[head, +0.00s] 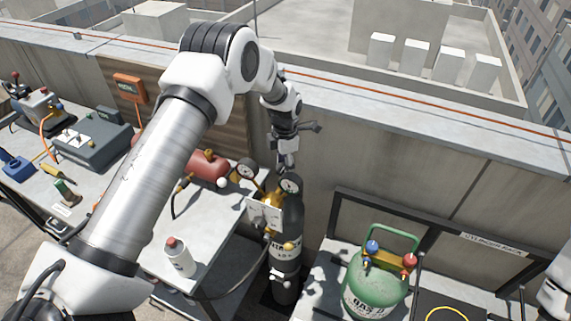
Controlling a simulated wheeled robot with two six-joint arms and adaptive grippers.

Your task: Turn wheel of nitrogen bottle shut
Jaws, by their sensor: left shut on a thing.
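The dark nitrogen bottle (290,225) stands upright in the gap between two benches, with a pale label band. A brass regulator with two round gauges (246,168) and a pale plate (264,214) sits at its top. My left arm reaches over from the left, and my left gripper (287,168) points down at the bottle's top, behind the gauges. It is shut on the bottle's wheel, which is mostly hidden by the fingers and gauges. The wheel's turn cannot be read. Only a bit of my right arm shows at the right edge; its gripper is out of view.
A green gas cylinder (375,290) with blue and red knobs stands on the right bench. A parapet wall (400,165) runs behind. A dark hose hangs beside the bottle.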

